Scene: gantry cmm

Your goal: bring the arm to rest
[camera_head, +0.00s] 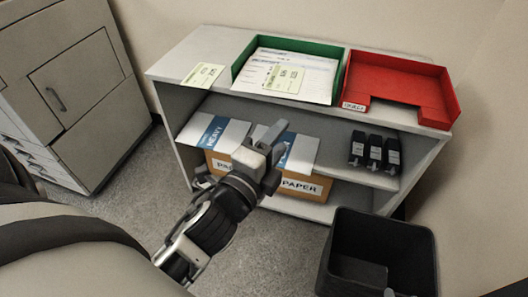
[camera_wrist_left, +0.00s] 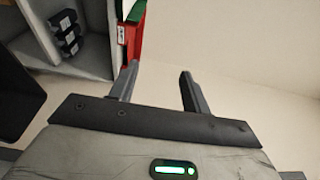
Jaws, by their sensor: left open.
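My left gripper (camera_head: 268,142) is in the middle of the head view, in front of the open shelf unit. Its jaws are apart and nothing is between them. In the left wrist view its two fingers (camera_wrist_left: 158,88) stand apart against the bare wall. The left arm (camera_head: 215,222) reaches up from the bottom of the head view and covers part of the paper boxes.
The shelf unit (camera_head: 174,66) carries a green tray (camera_head: 243,62) with papers and a red tray (camera_head: 400,75). Paper boxes (camera_head: 303,185) and several black cartridges (camera_head: 374,152) sit below. A black bin (camera_head: 378,225) stands front right, a grey cabinet (camera_head: 92,150) left.

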